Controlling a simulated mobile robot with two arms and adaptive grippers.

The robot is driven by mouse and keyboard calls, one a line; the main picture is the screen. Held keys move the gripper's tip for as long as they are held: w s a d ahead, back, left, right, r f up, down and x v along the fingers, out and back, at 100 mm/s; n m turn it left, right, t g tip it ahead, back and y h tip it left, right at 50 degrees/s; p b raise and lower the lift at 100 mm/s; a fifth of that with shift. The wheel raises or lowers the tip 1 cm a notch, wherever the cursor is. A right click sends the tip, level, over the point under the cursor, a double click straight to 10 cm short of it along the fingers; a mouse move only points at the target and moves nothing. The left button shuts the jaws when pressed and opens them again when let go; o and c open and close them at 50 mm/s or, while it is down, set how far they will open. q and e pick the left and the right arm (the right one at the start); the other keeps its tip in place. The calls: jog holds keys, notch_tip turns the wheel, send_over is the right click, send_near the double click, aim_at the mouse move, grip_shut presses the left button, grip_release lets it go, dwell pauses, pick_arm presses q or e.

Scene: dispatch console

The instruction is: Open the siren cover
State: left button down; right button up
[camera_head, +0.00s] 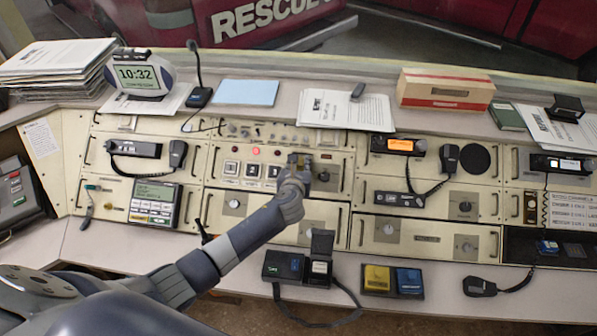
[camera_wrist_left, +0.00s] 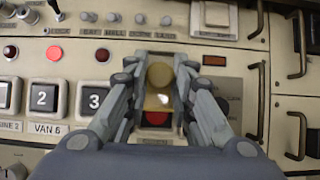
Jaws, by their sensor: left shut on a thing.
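My left gripper (camera_head: 299,160) reaches the upper middle of the console, and its wrist hides part of the panel. In the left wrist view its two fingers (camera_wrist_left: 160,78) are shut on the siren cover (camera_wrist_left: 158,101), a small yellowish, partly see-through piece with a rounded tan part on the far side. A red button (camera_wrist_left: 157,118) shows at the cover's near edge. I cannot tell how far the cover is tilted. My right gripper is out of view.
Numbered buttons 2 (camera_wrist_left: 42,97) and 3 (camera_wrist_left: 94,101) lie just left of the fingers. Metal handles (camera_wrist_left: 255,100) stand out on the right. A black boxy device with a raised lid (camera_head: 321,262) sits on the desk edge below my forearm. An orange-screen radio (camera_head: 398,145) is to the right.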

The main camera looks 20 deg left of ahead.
pick_arm(q)
jog(key=shift+w+a+r, duration=0.2)
jog(key=shift+w+r, duration=0.25)
jog(key=shift+w, duration=0.3)
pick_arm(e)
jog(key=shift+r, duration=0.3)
pick_arm(q)
jog(key=c, duration=1.4)
grip_release()
jog(key=shift+o, duration=0.2)
jog(key=shift+s, duration=0.15)
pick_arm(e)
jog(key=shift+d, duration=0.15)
pick_arm(q)
jog(key=v, duration=1.1)
jog(key=shift+s+d, duration=0.15)
jog(key=shift+s, duration=0.25)
jog(key=shift+r, duration=0.15)
